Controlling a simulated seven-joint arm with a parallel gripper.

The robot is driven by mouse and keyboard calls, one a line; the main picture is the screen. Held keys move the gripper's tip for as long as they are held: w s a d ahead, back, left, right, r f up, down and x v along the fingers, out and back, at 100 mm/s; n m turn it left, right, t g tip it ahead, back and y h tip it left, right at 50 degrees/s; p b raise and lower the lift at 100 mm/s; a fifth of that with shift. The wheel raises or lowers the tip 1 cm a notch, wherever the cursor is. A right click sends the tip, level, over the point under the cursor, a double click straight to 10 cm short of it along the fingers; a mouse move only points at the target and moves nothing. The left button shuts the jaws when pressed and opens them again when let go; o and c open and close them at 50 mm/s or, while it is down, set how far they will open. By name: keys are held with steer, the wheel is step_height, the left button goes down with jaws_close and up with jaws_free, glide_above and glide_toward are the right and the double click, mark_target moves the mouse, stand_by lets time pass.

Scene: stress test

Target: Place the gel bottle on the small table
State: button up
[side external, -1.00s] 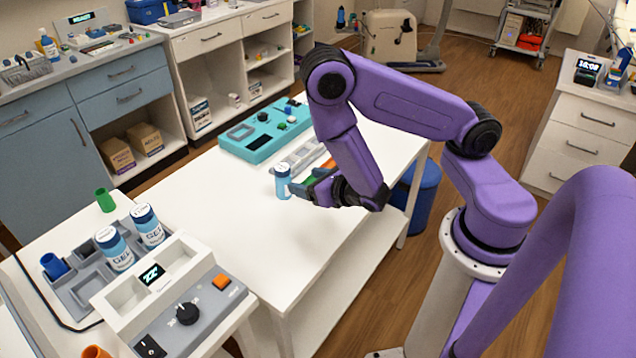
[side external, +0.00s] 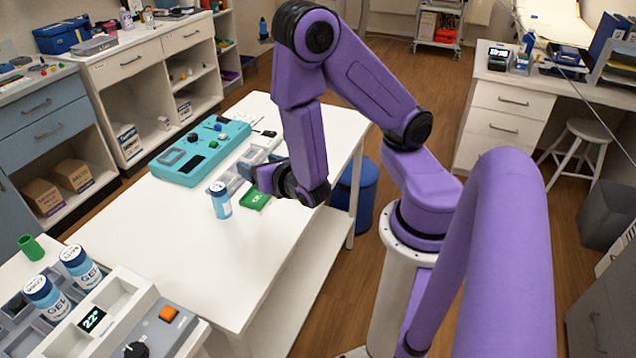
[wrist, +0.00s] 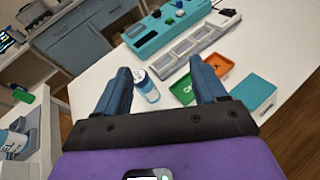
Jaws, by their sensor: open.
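A gel bottle (side external: 220,201) with a white cap and a blue body stands upright on the white table (side external: 165,235), in front of the teal panel. In the wrist view the bottle (wrist: 148,88) shows between my two blue-grey fingers, nearer the left one. My gripper (side external: 250,175) is open and empty, to the right of and above the bottle, apart from it. Two more gel bottles (side external: 44,297) (side external: 80,268) stand in a grey rack at the lower left.
The teal panel (side external: 188,163) with knobs and a pale compartment tray (wrist: 188,45) lie behind the bottle. A green tray (wrist: 183,90), an orange tray (wrist: 219,63) and a teal tray (wrist: 254,92) lie to the right. The table's left and front areas are clear. A green cup (side external: 31,247) is at the left.

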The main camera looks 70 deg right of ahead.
steer(key=s+a+r+m+g+y, duration=0.1)
steer(key=s+r+m+g, duration=0.1)
steer(key=s+m+g, duration=0.3)
steer(key=s+a+r+m+g+y, duration=0.1)
steer(key=s+a+r+m+g, duration=0.1)
steer(key=s+m+g, duration=0.4)
steer(key=s+r+m, duration=0.1)
steer(key=s+m, duration=0.2)
steer(key=s, duration=0.1)
steer(key=shift+s+r+y, duration=0.15)
steer(key=shift+r+y, duration=0.05)
steer(key=shift+y, duration=0.2)
steer(key=shift+o, duration=0.4)
steer(key=s+a+r+m+g+y, duration=0.1)
steer(key=s+a+r+m+y, duration=0.1)
steer(key=s+a+y, duration=0.2)
steer(key=shift+s+a+r+g, duration=0.25)
steer(key=shift+a+r+g, duration=0.1)
steer(key=shift+a, duration=0.25)
steer(key=shift+w, duration=0.1)
